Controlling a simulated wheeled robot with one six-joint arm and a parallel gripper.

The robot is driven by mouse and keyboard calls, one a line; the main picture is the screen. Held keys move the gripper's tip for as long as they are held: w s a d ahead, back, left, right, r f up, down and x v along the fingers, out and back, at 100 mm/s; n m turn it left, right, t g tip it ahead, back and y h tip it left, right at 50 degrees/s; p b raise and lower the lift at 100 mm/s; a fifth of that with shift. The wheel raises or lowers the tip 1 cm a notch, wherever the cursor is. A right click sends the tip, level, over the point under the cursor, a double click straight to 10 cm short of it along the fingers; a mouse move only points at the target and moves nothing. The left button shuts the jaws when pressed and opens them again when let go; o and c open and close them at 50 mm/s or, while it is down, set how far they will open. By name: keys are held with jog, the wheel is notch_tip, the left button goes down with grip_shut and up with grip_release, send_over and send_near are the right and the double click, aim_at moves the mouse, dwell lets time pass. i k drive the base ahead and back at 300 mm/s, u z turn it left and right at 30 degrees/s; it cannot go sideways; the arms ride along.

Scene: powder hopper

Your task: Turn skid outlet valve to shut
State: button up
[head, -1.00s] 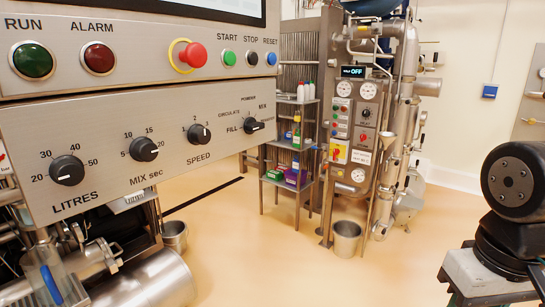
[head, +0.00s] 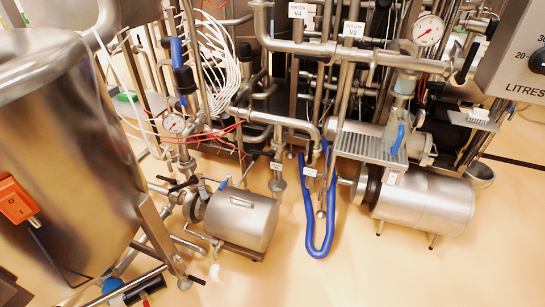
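The pipe skid fills the middle of the head view, with several valves on it, and I cannot tell which one is the skid outlet valve. A long blue valve handle (head: 178,52) stands near upright on the left pipework. Another blue handle (head: 398,139) stands tilted above the right steel motor (head: 425,200). A small blue handle (head: 223,184) sits at the left steel motor (head: 240,218). A black lever (head: 184,184) is on the pipe left of that motor. Another black lever (head: 196,280) is low down. My gripper is not in view.
A large steel tank (head: 60,150) with an orange box (head: 16,201) stands at the left. A blue hose loop (head: 320,250) hangs to the floor. White tags read V4 (head: 298,10) and V2 (head: 353,29). The floor (head: 400,275) in front is clear.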

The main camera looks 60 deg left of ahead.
aim_at(309, 161)
jog(key=u, duration=0.4)
jog(key=k, duration=0.9)
jog(key=u, duration=1.2)
jog(key=i, duration=1.05)
jog(key=u, duration=0.3)
jog(key=i, duration=1.35)
jog(key=z, duration=0.45)
